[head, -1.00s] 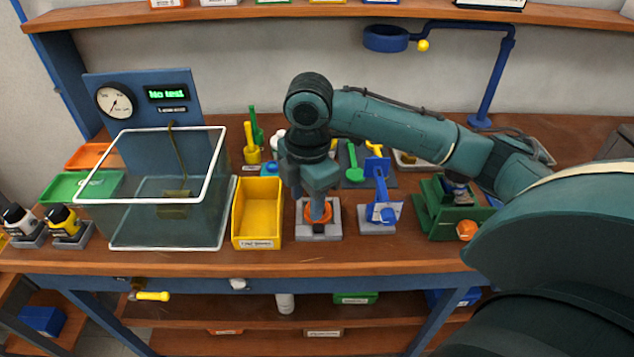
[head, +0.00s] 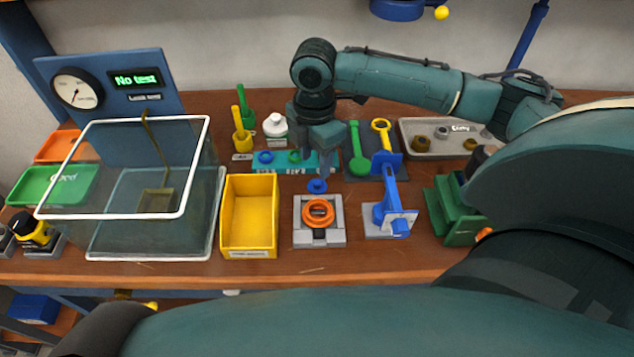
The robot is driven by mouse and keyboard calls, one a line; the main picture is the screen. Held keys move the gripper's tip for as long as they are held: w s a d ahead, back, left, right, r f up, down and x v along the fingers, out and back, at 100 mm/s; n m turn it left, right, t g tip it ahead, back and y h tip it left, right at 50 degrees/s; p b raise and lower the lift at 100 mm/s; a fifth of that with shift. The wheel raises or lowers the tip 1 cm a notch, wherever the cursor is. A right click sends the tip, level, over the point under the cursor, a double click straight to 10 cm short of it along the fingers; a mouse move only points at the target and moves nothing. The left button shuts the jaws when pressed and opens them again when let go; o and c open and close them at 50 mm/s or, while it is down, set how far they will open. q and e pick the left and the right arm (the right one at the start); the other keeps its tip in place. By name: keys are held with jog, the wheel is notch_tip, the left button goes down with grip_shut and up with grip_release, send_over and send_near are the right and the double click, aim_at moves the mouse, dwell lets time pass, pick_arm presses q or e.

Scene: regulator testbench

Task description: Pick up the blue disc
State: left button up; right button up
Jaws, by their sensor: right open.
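A small blue disc (head: 317,186) shows on the wooden bench, just in front of the teal mat (head: 327,163) and behind the grey block. Another small blue round piece (head: 265,157) lies on the left of that mat, beside a green one that the gripper partly hides. My right gripper (head: 312,156) points down over the mat, open, a little behind the nearer blue disc. I see nothing between its fingers, and its height above the mat is hard to tell. My left gripper is out of view.
An orange ring (head: 318,212) sits on the grey block (head: 319,236). A yellow bin (head: 249,242) and a clear tank (head: 88,237) stand left. A blue stand (head: 391,207) and green fixture (head: 453,215) stand right. A grey tray (head: 410,133) lies behind.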

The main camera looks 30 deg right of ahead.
aim_at(317, 182)
jog(key=shift+w+d+f+p, duration=0.1)
jog(key=shift+d+f+p, duration=0.05)
jog(key=shift+f, duration=1.55)
jog(key=shift+d+f+p, duration=0.15)
jog(key=shift+f, duration=1.55)
jog(key=shift+c, duration=0.5)
jog(key=c, duration=0.5)
